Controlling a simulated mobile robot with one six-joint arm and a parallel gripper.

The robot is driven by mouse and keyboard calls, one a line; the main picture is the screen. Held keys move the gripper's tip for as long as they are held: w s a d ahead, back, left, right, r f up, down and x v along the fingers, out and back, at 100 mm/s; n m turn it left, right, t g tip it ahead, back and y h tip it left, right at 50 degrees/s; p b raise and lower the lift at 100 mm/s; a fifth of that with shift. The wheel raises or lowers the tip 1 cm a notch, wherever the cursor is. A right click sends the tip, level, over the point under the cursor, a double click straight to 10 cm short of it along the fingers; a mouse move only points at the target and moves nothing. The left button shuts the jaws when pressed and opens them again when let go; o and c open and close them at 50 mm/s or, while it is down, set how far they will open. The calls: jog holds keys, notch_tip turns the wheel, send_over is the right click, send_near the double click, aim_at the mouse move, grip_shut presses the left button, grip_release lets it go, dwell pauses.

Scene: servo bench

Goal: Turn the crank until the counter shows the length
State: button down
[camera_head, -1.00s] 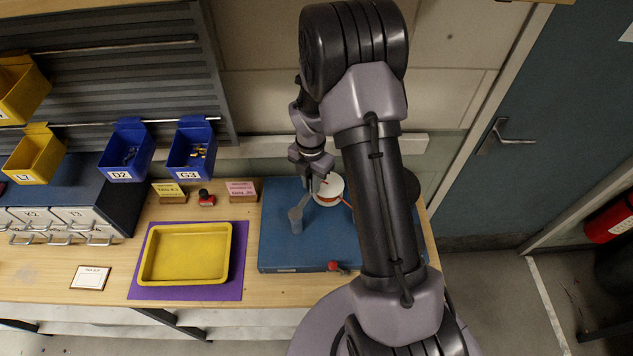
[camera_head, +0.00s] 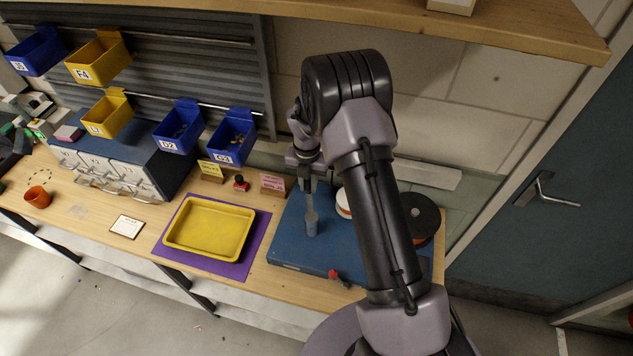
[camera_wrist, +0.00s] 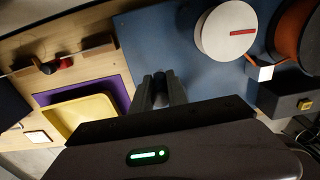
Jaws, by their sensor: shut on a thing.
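A blue board (camera_head: 293,247) on the bench carries a grey post (camera_head: 312,225) with a light grey arm, apparently the crank. My gripper (camera_head: 307,182) is at the far end of that arm. In the wrist view its fingers (camera_wrist: 160,92) are closed around a dark upright knob (camera_wrist: 159,77). A white reel (camera_head: 343,203) with orange wire stands right of the gripper; its top (camera_wrist: 226,32) shows a red mark in the wrist view. A dark spool of orange wire (camera_wrist: 301,28) is further right. I cannot make out a counter reading.
A yellow tray (camera_head: 171,240) on a purple mat (camera_head: 262,222) lies left of the board. A red knob (camera_head: 333,274) is at the board's front edge. Small cards and a red-topped stamp (camera_head: 240,183) stand behind. A wooden shelf (camera_head: 520,28) hangs above.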

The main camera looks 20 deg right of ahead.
jog(key=shift+a+n+p, duration=1.15)
jog(key=shift+n+p, duration=0.25)
jog(key=shift+p, duration=0.55)
jog(key=c, duration=1.3)
grip_release()
